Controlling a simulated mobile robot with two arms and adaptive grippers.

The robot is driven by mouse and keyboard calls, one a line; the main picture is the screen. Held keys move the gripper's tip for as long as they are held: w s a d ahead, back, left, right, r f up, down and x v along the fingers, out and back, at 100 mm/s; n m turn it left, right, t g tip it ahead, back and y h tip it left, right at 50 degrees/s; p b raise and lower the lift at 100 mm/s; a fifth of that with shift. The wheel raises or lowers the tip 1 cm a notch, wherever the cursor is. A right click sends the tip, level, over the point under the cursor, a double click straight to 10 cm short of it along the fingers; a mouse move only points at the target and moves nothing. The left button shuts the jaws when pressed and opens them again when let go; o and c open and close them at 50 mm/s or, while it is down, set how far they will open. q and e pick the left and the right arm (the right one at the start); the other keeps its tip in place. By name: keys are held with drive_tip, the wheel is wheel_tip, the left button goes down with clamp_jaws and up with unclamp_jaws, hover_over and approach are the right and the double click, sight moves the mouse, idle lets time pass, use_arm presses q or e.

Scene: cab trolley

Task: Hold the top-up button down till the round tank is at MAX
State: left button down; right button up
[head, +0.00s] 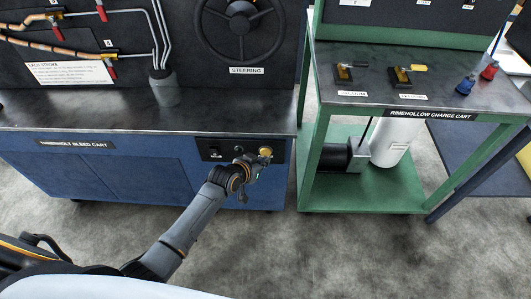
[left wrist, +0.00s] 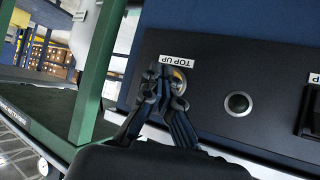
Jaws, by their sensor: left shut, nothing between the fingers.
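The top-up button (head: 265,151) is a round brass-yellow button on the black front panel of the blue bleed cart. In the left wrist view the button (left wrist: 181,77) sits just below a white TOP UP label (left wrist: 178,60) and is partly hidden by my fingers. My left gripper (head: 259,161) is shut and empty, its fingertips (left wrist: 164,72) over the button; I cannot tell whether they touch or press it. A grey round container (head: 165,88) stands on the bleed cart under metal pipes; no MAX mark or level is readable. My right gripper is not in view.
A dark round button (left wrist: 238,104) and a black switch (head: 215,152) share the panel. The green charge cart (head: 360,207) stands to the right, with a white cylinder (head: 392,143) on its lower shelf. Its green post (left wrist: 97,75) is close beside my left gripper.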

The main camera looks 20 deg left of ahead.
use_arm(q)
drive_tip(key=shift+w, duration=0.35)
drive_tip(key=shift+w+a, duration=0.2)
drive_tip(key=shift+w, duration=0.3)
idle(1.1)
drive_tip(key=shift+s, duration=0.1)
idle(4.2)
drive_tip(key=shift+s+d+p, duration=0.25)
drive_tip(key=shift+s+p, duration=0.3)
drive_tip(key=shift+s, duration=0.3)
drive_tip(key=shift+s+d+p, duration=0.2)
drive_tip(key=shift+s+p, duration=0.4)
drive_tip(key=shift+s, duration=0.2)
drive_tip(key=shift+s+d+p, duration=0.15)
drive_tip(key=shift+s+p, duration=0.45)
drive_tip(key=shift+s, duration=0.25)
drive_tip(key=shift+s+d+p, duration=0.2)
drive_tip(key=shift+s+p, duration=0.4)
drive_tip(key=shift+s, duration=0.2)
